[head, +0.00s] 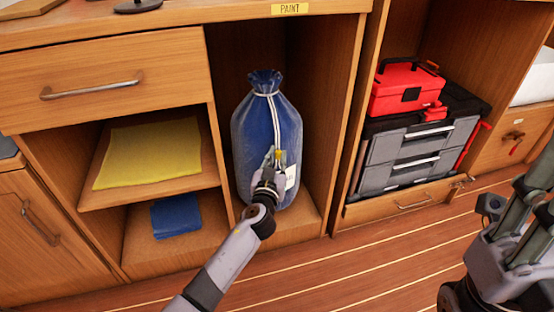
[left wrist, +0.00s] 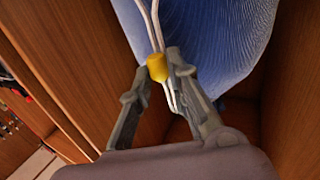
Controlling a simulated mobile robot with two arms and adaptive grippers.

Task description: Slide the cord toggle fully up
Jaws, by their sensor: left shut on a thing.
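A blue drawstring bag (head: 262,130) stands upright in the cupboard bay, its neck gathered by a white cord (head: 271,112) that hangs down its front. The yellow cord toggle (head: 280,157) sits low on the cord, well below the neck. In the left wrist view the toggle (left wrist: 157,67) is between the fingertips of my left gripper (left wrist: 158,76), which is shut on it; two cord strands run up from it and short ends hang below. My left gripper (head: 272,160) reaches in front of the bag in the head view. My right gripper's fingertips are not visible.
The bay's wooden side walls stand close on both sides of the bag. To the left are a yellow cloth (head: 150,152) on a shelf and a blue cloth (head: 176,215) below. To the right, a red toolbox (head: 405,88) sits on a grey drawer case (head: 415,148).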

